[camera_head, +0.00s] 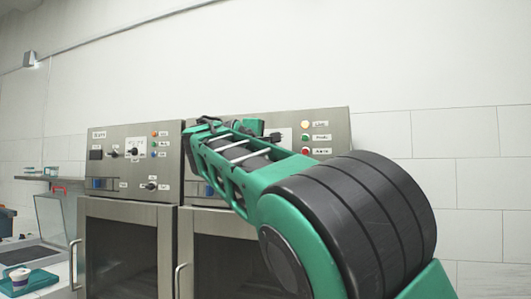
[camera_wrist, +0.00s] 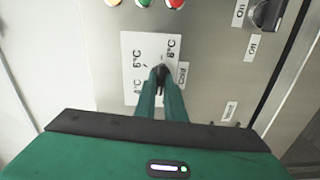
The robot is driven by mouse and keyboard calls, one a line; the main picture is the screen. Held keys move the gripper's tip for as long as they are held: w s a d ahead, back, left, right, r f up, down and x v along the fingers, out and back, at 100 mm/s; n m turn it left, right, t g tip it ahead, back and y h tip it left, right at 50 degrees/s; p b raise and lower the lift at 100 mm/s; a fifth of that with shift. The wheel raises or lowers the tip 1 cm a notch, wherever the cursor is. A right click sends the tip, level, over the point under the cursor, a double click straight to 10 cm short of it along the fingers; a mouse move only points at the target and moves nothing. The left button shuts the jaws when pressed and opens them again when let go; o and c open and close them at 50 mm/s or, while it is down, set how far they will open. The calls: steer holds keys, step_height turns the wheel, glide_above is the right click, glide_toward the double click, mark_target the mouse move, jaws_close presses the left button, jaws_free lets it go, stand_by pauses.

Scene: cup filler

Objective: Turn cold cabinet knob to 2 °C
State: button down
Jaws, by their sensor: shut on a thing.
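In the wrist view, my gripper (camera_wrist: 160,82) is shut on the small dark cold cabinet knob (camera_wrist: 160,70). The knob sits on a white dial plate (camera_wrist: 131,42) with temperature labels. A 5 °C label (camera_wrist: 137,58) lies left of the knob and an 8 °C label (camera_wrist: 171,49) lies above right.
Amber, green and red lights (camera_wrist: 145,2) sit near the dial. A dark switch (camera_wrist: 265,14) with On and Off labels is at the upper right of the wrist view. The left cabinet (camera_head: 120,205) has a similar panel.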

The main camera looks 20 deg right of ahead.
steer(key=shift+w+a+f+n, duration=0.1)
steer(key=shift+a+f+n, duration=0.25)
steer(key=shift+n, duration=0.35)
steer(key=c, duration=1.8)
jaws_free()
steer(key=shift+c, duration=0.2)
steer(key=v, duration=1)
steer(key=shift+s, duration=0.2)
steer(key=shift+r, duration=0.1)
